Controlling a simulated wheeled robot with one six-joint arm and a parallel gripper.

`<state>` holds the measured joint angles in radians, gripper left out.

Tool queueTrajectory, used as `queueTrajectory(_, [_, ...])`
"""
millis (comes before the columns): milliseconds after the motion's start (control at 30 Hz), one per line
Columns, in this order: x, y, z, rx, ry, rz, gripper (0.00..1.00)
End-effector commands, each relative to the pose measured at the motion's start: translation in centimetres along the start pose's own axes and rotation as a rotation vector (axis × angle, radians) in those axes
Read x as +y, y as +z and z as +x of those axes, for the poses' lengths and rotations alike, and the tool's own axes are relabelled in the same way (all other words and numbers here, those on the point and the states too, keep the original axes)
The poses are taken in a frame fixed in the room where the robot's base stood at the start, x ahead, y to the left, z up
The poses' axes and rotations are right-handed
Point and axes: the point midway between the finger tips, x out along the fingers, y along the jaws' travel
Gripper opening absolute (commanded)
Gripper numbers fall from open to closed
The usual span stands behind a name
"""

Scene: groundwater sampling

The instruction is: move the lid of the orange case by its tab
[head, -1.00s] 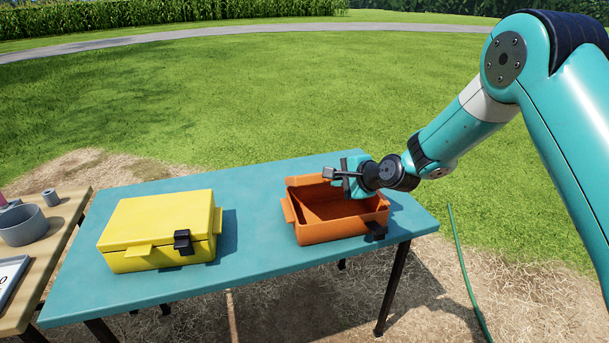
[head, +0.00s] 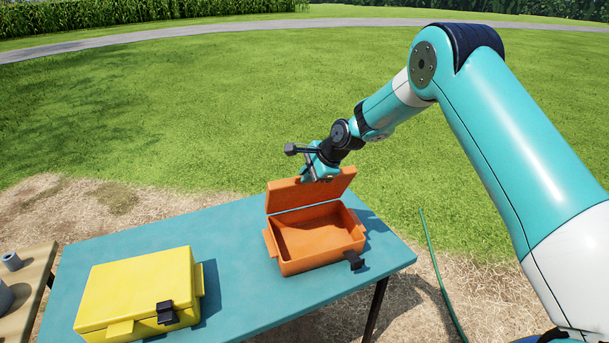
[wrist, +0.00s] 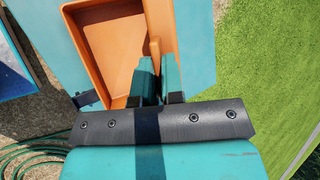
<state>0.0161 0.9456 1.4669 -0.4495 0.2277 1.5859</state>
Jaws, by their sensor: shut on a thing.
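The orange case (head: 322,259) stands open on the teal table. Its lid (head: 287,196) stands raised along the far rim, roughly upright, and its inner face shows. My gripper (head: 320,174) is at the lid's upper edge, shut on it. The tab itself is hidden by the jaws in the head view. In the wrist view my gripper (wrist: 163,82) closes around a narrow orange piece of the lid, and the open case (wrist: 90,62) lies at the left. The case looks empty. A black latch (head: 355,260) hangs at the case's front.
A closed yellow case (head: 130,285) with a black latch stands to the left on the teal table (head: 235,235). Bare table lies between the cases. A wooden table edge (head: 38,270) is at far left. A green hose (head: 435,270) lies on the ground at right.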

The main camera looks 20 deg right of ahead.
Motion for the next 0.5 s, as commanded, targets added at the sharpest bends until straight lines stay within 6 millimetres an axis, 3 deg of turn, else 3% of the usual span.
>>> queueTrajectory(133, [-0.18, 1.08, 0.42, -0.01, -0.001, -0.015, 0.0])
queueTrajectory(500, [-0.21, 0.99, 0.36, -0.009, -0.004, -0.014, 0.0])
